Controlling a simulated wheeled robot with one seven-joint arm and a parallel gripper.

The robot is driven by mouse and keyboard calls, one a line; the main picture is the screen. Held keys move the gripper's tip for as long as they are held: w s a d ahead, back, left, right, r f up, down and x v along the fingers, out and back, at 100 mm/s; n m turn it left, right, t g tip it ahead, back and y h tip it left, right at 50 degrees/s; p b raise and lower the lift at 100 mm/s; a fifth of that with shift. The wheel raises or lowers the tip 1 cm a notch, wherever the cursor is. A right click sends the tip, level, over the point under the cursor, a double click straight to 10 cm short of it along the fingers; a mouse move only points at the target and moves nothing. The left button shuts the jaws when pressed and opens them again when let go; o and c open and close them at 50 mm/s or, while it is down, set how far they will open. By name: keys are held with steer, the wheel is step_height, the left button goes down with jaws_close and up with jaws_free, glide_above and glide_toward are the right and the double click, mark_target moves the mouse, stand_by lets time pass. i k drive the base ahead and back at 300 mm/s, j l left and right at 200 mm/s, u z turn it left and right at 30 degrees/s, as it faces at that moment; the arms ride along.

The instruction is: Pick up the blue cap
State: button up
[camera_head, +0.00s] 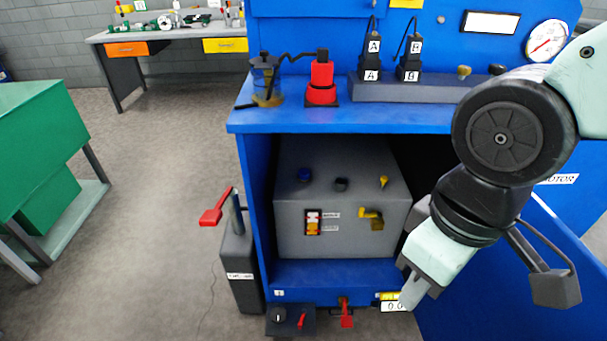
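The blue cap (305,174) is a small dark blue round knob. It sits at the back left on top of a grey box (345,234) inside the open blue cabinet. My gripper (421,279) hangs in front of the cabinet's right side, lower and to the right of the cap. It is clearly apart from the cap. My gripper is seen from behind and the side, and the frame does not show whether its fingers are open or shut. Nothing is seen held in it.
A black cap (341,184) and a yellow valve (383,181) stand right of the blue cap. The blue worktop (345,118) overhangs the box, with a red-topped device (321,82) on it. The box front carries a yellow padlock-like part (376,222). Open floor lies left.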

mark_target(305, 173)
steer(key=i+j, duration=0.1)
steer(key=j, duration=0.25)
steer(key=i+j, duration=0.15)
steer(key=j, duration=0.15)
steer(key=i+j, duration=0.1)
steer(key=j, duration=0.25)
steer(key=i+j+z, duration=0.1)
steer(key=j+z, duration=0.6)
steer(key=j, duration=0.2)
steer(key=j+z, duration=0.5)
steer(key=z, duration=0.45)
steer(key=i, duration=0.05)
